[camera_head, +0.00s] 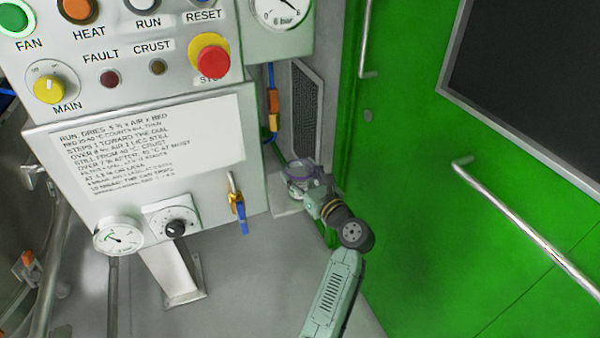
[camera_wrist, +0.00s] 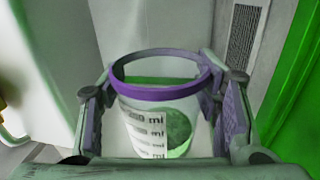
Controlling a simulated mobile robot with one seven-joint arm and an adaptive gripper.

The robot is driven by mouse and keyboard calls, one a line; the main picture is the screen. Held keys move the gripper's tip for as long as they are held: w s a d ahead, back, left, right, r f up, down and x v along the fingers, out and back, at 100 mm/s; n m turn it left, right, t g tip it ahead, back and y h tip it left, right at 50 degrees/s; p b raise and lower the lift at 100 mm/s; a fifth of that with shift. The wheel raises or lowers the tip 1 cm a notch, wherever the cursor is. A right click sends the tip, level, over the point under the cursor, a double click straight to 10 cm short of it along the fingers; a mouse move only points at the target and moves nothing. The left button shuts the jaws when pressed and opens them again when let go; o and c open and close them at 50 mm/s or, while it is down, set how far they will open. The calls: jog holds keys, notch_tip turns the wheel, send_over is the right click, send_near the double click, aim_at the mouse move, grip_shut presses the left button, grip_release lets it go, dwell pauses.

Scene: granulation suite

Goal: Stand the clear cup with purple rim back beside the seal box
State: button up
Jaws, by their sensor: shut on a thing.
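The clear cup with purple rim (camera_wrist: 150,94) is upright between the fingers of my gripper (camera_wrist: 163,108) in the wrist view. My gripper is shut on the cup, with a purple-grey pad at each side. In the head view the cup (camera_head: 300,172) is small at the end of my gripper (camera_head: 308,186), in front of the grey wall beside the control panel. I cannot make out the seal box in either view.
A control panel (camera_head: 140,60) with buttons and an instruction plate (camera_head: 150,145) stands at left. A blue-handled valve (camera_head: 241,212) hangs from its lower right. A green door (camera_head: 430,130) with metal handles is close at right. A vent grille (camera_head: 307,110) is behind the cup.

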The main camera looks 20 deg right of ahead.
jog(key=shift+f, duration=0.2)
jog(key=o, duration=1.3)
jog(key=shift+r, duration=0.15)
jog(key=shift+s, duration=0.25)
jog(key=s, duration=0.3)
jog(key=s+d+b, duration=0.1)
jog(key=s, duration=0.3)
jog(key=s+d, duration=0.1)
jog(key=s, duration=0.3)
jog(key=shift+s+d, duration=0.15)
